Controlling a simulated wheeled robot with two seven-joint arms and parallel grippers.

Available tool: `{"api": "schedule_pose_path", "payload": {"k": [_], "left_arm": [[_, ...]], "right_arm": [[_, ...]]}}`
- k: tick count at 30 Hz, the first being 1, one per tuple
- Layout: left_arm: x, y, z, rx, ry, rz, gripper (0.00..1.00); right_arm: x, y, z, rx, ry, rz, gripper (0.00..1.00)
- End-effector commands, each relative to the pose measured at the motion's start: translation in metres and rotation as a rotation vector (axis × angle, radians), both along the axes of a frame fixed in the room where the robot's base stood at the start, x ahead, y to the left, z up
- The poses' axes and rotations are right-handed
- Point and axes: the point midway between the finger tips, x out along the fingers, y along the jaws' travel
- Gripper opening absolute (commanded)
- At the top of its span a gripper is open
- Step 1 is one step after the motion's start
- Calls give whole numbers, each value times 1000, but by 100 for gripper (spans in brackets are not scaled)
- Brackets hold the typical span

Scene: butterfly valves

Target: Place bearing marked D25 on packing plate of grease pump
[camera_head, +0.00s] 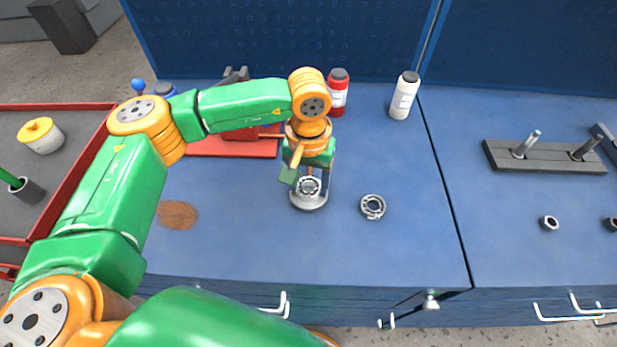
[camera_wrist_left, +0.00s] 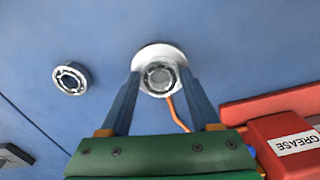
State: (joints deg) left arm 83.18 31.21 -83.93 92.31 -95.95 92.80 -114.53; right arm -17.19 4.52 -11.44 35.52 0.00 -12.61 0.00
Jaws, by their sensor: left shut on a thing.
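My left gripper (camera_head: 309,184) points down and is shut on a bearing (camera_head: 308,186), a metal ring. The bearing is over a round light plate (camera_head: 309,203), the packing plate; whether it touches the plate I cannot tell. In the left wrist view the bearing (camera_wrist_left: 159,77) sits between my two blue fingers, with the white plate (camera_wrist_left: 158,51) behind it. A second bearing (camera_head: 373,207) lies loose on the blue bench to the right, and also shows in the left wrist view (camera_wrist_left: 71,78). No D25 marking is readable. My right gripper is not seen.
The red grease pump box (camera_wrist_left: 290,143), labelled GREASE, stands beside an orange hose. A red bottle (camera_head: 338,92) and a white bottle (camera_head: 404,96) stand behind. A grey block with pins (camera_head: 543,157) and nuts (camera_head: 549,223) are at right. The front bench middle is clear.

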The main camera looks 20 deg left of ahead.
Motion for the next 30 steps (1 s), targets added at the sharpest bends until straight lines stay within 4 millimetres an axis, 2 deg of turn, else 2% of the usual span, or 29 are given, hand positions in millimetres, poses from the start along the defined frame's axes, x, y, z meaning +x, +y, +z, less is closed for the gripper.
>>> {"api": "schedule_pose_path", "payload": {"k": [5, 6, 9, 17, 20, 23, 30], "left_arm": [[0, 0, -4, -1, -1, 0, 0], [0, 0, -4, -1, 0, 0, 66], [0, 0, -3, -1, 0, 0, 93], [0, 0, -2, -1, 0, 0, 93], [0, -1, 4, -1, -2, 0, 93], [1, -1, 23, -2, -6, 0, 93], [0, -2, 91, -3, -5, 0, 93]], "right_arm": [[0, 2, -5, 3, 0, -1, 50], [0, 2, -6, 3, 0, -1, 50], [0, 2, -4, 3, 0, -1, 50], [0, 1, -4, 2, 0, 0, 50], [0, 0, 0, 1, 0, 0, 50], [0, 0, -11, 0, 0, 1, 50], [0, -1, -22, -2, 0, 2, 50]]}}
